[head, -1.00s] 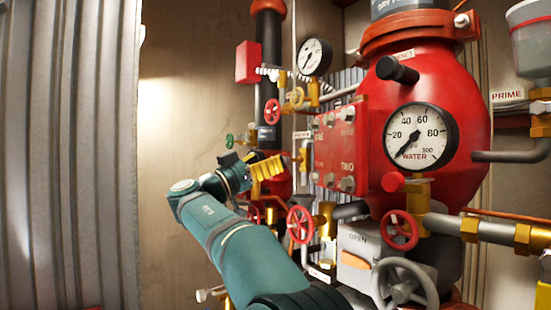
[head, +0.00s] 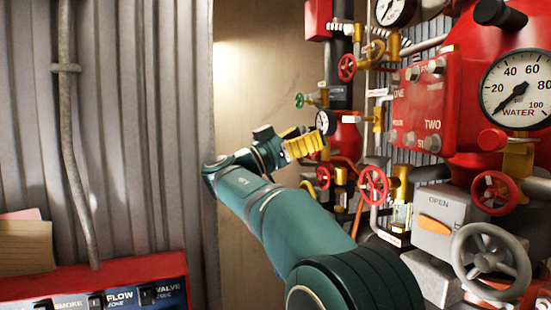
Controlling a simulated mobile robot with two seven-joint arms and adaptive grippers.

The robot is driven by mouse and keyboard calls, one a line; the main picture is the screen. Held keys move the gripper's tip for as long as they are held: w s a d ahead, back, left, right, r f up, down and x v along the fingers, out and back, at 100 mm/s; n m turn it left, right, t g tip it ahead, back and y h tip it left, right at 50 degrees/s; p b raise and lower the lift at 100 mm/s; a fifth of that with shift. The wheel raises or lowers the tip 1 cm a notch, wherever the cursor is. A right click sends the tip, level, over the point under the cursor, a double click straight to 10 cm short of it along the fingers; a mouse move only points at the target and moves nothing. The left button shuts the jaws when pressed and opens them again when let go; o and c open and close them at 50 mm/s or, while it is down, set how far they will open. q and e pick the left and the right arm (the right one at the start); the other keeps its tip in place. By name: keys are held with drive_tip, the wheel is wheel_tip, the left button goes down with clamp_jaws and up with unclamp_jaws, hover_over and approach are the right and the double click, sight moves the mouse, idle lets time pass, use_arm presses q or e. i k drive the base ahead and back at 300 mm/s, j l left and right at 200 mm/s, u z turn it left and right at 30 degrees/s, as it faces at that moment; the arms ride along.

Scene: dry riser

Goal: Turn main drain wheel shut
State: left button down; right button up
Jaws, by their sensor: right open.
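No wheel bears a label I can read as main drain. A large grey handwheel (head: 491,263) stands at lower right, below the grey box marked OPEN. Two red handwheels show: one (head: 374,186) at centre right and one (head: 495,193) at the right. A smaller red wheel (head: 323,177) sits low behind my arm, partly hidden. My right gripper (head: 306,144) has yellow fingers and is open and empty, left of these wheels and apart from the large ones. Whether it touches the pipework behind it I cannot tell. My left gripper is not in view.
The red vessel with the WATER gauge (head: 517,88) fills the right. A green wheel (head: 299,100) and a red wheel (head: 347,67) sit on the pipework behind. A red switch panel (head: 105,275) stands at lower left. Bare wall (head: 250,65) lies left of the pipes.

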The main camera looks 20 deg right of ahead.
sight(372, 185)
drive_tip(key=k, duration=1)
